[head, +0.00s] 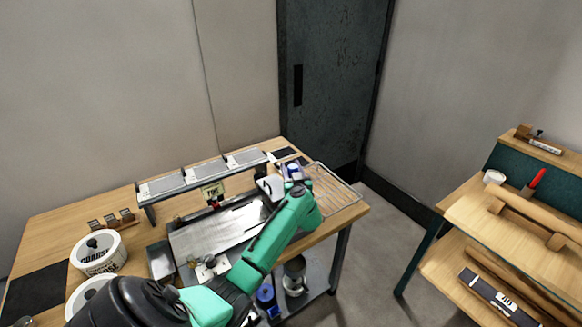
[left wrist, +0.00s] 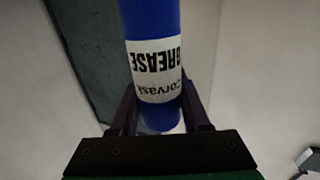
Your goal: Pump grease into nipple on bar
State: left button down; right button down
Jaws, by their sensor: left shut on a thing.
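My left gripper (left wrist: 160,112) is shut on a blue grease tube (left wrist: 150,25), with a dark finger on each side of it. Its white label reads GREASE and Corvask, upside down in the left wrist view. In the head view my left arm reaches over the right part of the wooden bench (head: 55,222), and a small blue part of the tube (head: 293,169) shows near the hand. The fingertips are hard to make out there. I cannot make out the nipple or its bar in either view. My right gripper is not in view.
A raised shelf with grey panels (head: 205,173) stands along the bench's back. A metal plate (head: 215,230) lies before it, and a wire rack (head: 335,190) lies at the right end. Round tubs (head: 98,255) stand at left. Another wooden bench (head: 470,215) stands across a floor gap.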

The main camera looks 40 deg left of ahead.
pick_arm(q)
jog(key=shift+r+p, duration=0.25)
jog(key=shift+p, duration=0.05)
jog(key=shift+f, duration=0.75)
dwell(0.8)
jog(key=shift+r+p, duration=0.75)
jog(key=shift+p, duration=0.25)
jog(key=shift+p, duration=0.55)
